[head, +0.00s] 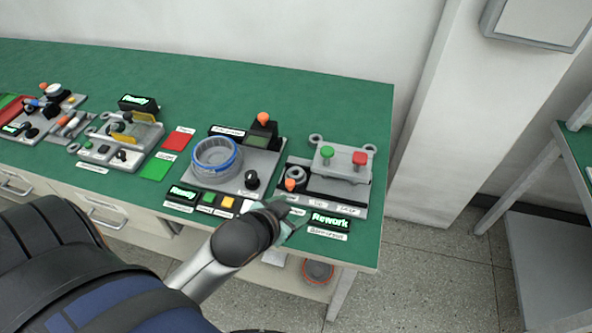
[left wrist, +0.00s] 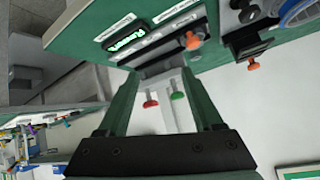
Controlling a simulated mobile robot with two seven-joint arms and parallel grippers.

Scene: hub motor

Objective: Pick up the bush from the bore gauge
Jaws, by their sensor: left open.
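The bore gauge (head: 322,196) is the dark-and-grey fixture at the right end of the green table, with a grey block carrying a green and a red knob. A small grey ring, which looks like the bush (head: 295,173), sits at its left end behind an orange knob (head: 291,185). My left gripper (head: 284,213) is at the fixture's front left, nearer than the bush and apart from it. In the left wrist view its jaws (left wrist: 165,88) are open and empty, and the orange knob (left wrist: 192,40) lies beyond them. My right gripper is not in view.
A lit "Rework" display (head: 330,220) stands close by my gripper. Left of the gauge is a fixture with a blue-rimmed grey ring (head: 216,158) and an orange-topped post (head: 263,119). Further left are more fixtures and red and green pads. The table's right edge is bare.

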